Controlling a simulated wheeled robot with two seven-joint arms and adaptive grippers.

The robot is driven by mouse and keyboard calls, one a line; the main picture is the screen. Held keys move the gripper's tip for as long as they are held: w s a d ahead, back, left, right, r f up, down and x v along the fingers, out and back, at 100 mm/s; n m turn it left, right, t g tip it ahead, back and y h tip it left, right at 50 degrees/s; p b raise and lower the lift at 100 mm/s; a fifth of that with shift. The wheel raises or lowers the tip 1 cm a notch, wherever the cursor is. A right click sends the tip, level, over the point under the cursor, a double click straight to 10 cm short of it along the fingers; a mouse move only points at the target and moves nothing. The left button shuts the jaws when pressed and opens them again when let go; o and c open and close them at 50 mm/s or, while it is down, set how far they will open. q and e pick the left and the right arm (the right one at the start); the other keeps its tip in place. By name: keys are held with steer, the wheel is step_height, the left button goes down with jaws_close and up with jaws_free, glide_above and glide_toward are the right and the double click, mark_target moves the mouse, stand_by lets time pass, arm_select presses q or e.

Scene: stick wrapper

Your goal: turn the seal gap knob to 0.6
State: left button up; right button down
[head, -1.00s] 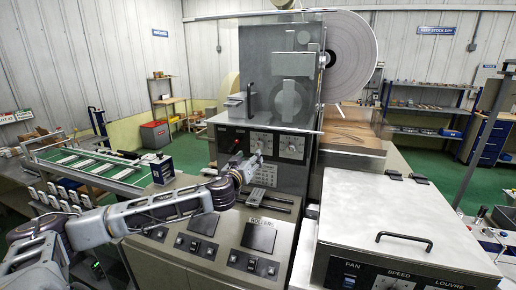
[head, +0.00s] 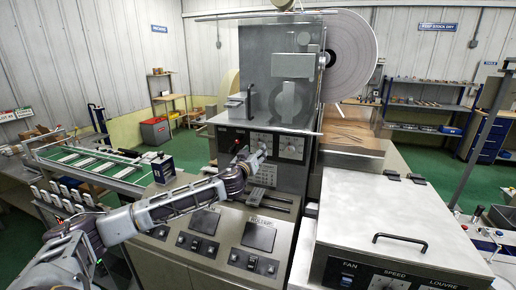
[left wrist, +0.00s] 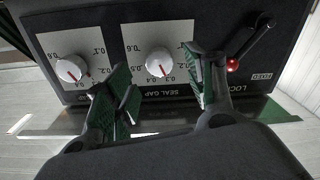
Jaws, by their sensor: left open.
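The seal gap knob (left wrist: 158,63) is a round white knob with a red pointer, on a white scale plate marked SEAL GAP. It appears upside down in the left wrist view. Its pointer faces the lower edge of the picture, near 0.3 to 0.4; the exact reading is unclear. My left gripper (left wrist: 160,80) is open, with one finger on each side of the knob in the picture and nothing between them; contact is not visible. In the head view my left gripper (head: 252,161) is in front of the dial panel and partly hides it. My right gripper is not in view.
A second white knob (left wrist: 71,68) is beside it in the wrist view. A lever (left wrist: 252,42) and red light (left wrist: 232,65) are on the other side. The sloped control console (head: 235,232) lies below my arm. A metal cover with a handle (head: 400,241) stands at right.

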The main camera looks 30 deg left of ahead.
mark_target(258, 148)
arm_select(q)
steer(key=shift+p+x, duration=0.65)
steer(key=shift+x, duration=1.35)
steer(key=shift+c, duration=0.3)
steer(key=c, duration=1)
steer(key=shift+b, duration=0.3)
